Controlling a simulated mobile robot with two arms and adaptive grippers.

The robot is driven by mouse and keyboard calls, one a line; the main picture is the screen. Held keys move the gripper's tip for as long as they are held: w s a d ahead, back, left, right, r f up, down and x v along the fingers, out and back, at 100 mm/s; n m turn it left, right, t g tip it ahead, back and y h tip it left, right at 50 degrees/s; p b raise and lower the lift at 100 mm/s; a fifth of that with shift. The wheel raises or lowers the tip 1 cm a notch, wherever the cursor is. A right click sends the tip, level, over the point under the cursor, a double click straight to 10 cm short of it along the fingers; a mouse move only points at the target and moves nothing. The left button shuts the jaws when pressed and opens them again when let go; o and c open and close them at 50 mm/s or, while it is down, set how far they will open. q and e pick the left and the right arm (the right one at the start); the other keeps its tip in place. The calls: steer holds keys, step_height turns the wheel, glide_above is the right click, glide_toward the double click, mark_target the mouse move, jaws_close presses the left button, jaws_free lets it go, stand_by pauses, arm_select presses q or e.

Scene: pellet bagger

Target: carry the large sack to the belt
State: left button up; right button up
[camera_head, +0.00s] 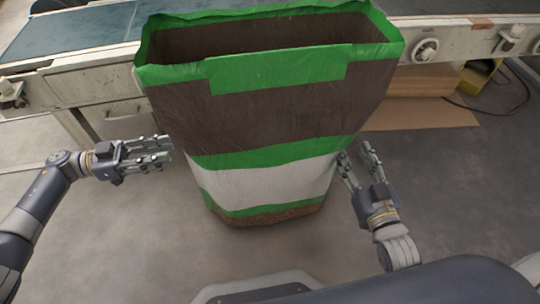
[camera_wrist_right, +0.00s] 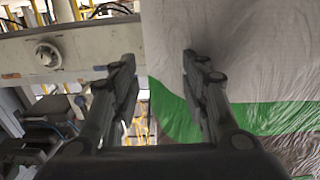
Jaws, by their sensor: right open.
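The large sack (camera_head: 260,115) is brown with green bands and a white band, and its top is open. It appears to stand upright on the floor in front of the belt (camera_head: 70,34). My left gripper (camera_head: 170,149) is open and empty just left of the sack's lower side. My right gripper (camera_head: 357,150) is open at the sack's lower right side. In the right wrist view the sack (camera_wrist_right: 245,50) fills the right half, and its side edge shows between the open fingers (camera_wrist_right: 160,58). Whether they touch it I cannot tell.
The belt's pale frame (camera_head: 470,38) runs across behind the sack, with round knobs on its side. A cardboard piece (camera_head: 420,114) and a black cable lie on the floor at the right. The grey floor (camera_head: 120,235) is clear in front of the sack.

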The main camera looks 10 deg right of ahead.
mark_target(200, 145)
arm_select(q)
steer(key=d, duration=0.9)
arm_select(e)
steer(key=w, duration=0.9)
arm_select(q)
jaws_close()
arm_select(e)
steer(key=c, duration=0.8)
jaws_close()
arm_select(q)
steer(key=shift+w+r, duration=0.1)
steer(key=shift+r, duration=0.1)
arm_select(e)
steer(key=shift+r, duration=0.25)
